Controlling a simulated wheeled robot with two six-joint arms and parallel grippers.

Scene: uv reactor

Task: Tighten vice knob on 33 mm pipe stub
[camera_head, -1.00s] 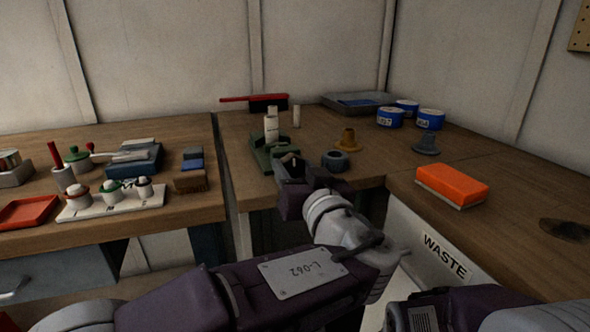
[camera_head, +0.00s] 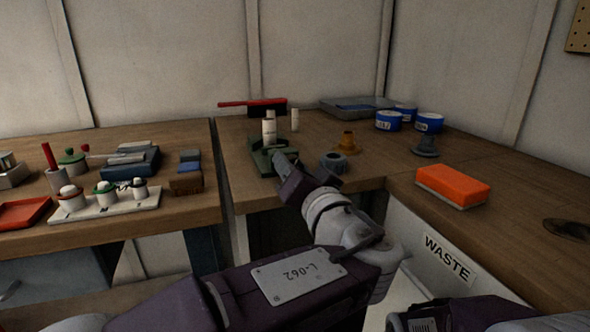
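A green vice (camera_head: 262,161) stands near the front edge of the back bench. A pale cylindrical pipe stub (camera_head: 269,128) stands upright at the vice. The vice knob cannot be made out; my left gripper (camera_head: 284,160) covers the near right part of the vice. The gripper's fingers are small and dark here, and I cannot tell whether they are open or shut, or whether they touch the vice. My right gripper is outside the view; only part of that arm shows at the bottom right.
A brown flanged part (camera_head: 348,142), blue tins (camera_head: 388,120) and a grey flanged part (camera_head: 426,146) stand behind. An orange block (camera_head: 452,184) lies right. A waste bin (camera_head: 432,262) sits below the bench edge.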

